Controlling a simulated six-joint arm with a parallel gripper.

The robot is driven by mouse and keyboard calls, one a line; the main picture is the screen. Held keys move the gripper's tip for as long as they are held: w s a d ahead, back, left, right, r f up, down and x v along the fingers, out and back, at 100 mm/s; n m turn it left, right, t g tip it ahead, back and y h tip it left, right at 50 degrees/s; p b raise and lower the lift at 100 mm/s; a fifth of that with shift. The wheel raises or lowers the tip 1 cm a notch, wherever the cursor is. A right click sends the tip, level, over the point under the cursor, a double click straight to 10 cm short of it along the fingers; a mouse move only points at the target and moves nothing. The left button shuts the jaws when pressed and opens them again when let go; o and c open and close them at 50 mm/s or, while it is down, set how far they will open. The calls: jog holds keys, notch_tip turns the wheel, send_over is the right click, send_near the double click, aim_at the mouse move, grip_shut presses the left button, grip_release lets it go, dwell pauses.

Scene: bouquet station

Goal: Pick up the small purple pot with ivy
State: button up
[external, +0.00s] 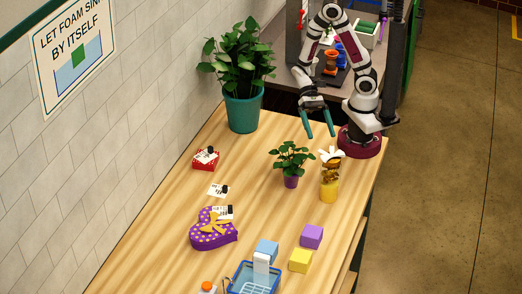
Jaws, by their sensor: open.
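The small purple pot (291,182) stands upright on the wooden table, with green ivy (292,158) spreading above it. It is just left of a yellow vase. My gripper (319,129) has teal fingers pointing down, spread apart with nothing between them. It hangs behind and slightly right of the ivy, apart from it in the picture. Its exact height over the table is hard to tell.
Close right of the pot is the yellow vase (328,190) with a white flower. A large teal pot (243,113), red box (206,160), purple heart box (213,236), foam blocks (312,236) and blue basket (239,289) stand around. Table between is clear.

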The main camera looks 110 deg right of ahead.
aim_at(293, 166)
jog(key=w+d+f+m+t, duration=0.1)
jog(key=d+f+m+t, duration=0.1)
jog(key=m, duration=0.1)
jog(key=w+d+f+m+t, duration=0.2)
jog(key=f+m, duration=0.1)
jog(key=w+d+f+m+t+h, duration=0.1)
jog(key=d+f+m+t, duration=0.1)
jog(key=f+m+t, duration=0.1)
jog(key=shift+w+f, duration=0.1)
jog(key=shift+w, duration=0.3)
jog(key=x, duration=0.9)
jog(key=shift+w+a+f, duration=0.1)
jog(key=shift+a+f, duration=0.05)
jog(key=shift+f, duration=0.05)
jog(key=x, duration=0.6)
jog(key=shift+r, duration=0.1)
grip_shut()
